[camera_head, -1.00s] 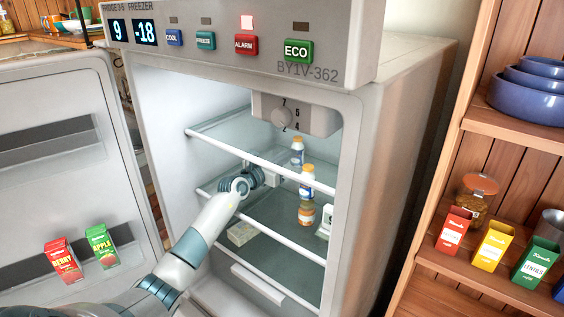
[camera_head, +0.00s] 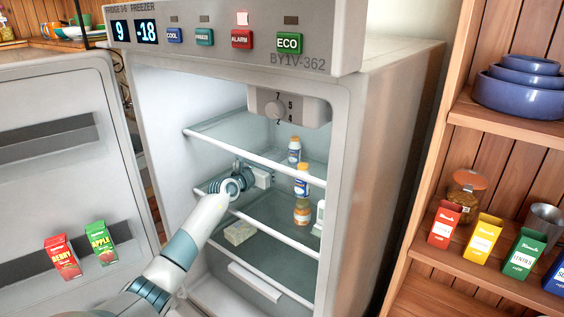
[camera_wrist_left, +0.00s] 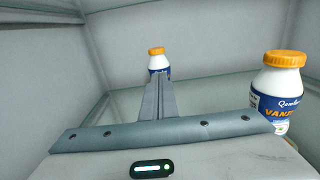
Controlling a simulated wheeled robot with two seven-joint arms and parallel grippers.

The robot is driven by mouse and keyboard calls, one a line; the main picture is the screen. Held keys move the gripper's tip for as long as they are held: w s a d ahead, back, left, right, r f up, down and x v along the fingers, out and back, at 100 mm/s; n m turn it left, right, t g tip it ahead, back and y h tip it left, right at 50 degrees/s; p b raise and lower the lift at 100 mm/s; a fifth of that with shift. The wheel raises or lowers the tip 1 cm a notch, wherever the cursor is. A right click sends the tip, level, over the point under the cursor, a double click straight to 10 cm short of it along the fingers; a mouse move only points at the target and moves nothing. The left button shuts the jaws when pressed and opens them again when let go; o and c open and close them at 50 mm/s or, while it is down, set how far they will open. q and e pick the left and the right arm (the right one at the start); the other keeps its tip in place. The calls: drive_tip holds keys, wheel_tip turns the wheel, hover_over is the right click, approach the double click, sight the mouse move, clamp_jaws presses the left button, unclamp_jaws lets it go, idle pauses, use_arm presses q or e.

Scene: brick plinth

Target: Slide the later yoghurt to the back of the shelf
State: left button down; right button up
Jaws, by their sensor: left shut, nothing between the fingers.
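Two white yoghurt bottles with orange caps and blue labels stand inside the open fridge. One is farther back (camera_head: 294,151) and one nearer the front (camera_head: 302,182). My left gripper (camera_head: 264,178) is shut and empty, reaching in between the shelf rails left of the bottles. In the left wrist view its closed fingers (camera_wrist_left: 158,92) point toward one bottle (camera_wrist_left: 157,62), whose lower part they hide. The other bottle (camera_wrist_left: 282,90) stands to the right, closer, its label partly reading "VAN". No dates are legible. My right gripper is not in view.
A glass shelf rail (camera_head: 255,158) crosses above my gripper and another (camera_head: 270,230) below. A small orange-lidded jar (camera_head: 302,212) and a pale block (camera_head: 239,233) sit lower. The open fridge door (camera_head: 60,150) is at left; a wooden shelf unit (camera_head: 470,130) is at right.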

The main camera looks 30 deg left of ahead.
use_arm(q)
drive_tip(key=shift+s, duration=1.4)
drive_tip(key=s, duration=0.1)
drive_tip(key=s+b, duration=0.1)
drive_tip(key=s+a, duration=0.1)
drive_tip(key=shift+f, duration=0.4)
drive_tip(key=s, duration=0.1)
drive_tip(key=s+b, duration=0.1)
drive_tip(key=s, duration=0.1)
drive_tip(key=shift+s+r, duration=0.25)
drive_tip(key=shift+s, duration=0.15)
drive_tip(key=shift+s+a+b, duration=0.15)
drive_tip(key=shift+s+b, duration=0.2)
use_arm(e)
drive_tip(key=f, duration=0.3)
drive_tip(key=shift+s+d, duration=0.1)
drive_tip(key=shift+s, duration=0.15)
use_arm(q)
drive_tip(key=shift+s, duration=0.1)
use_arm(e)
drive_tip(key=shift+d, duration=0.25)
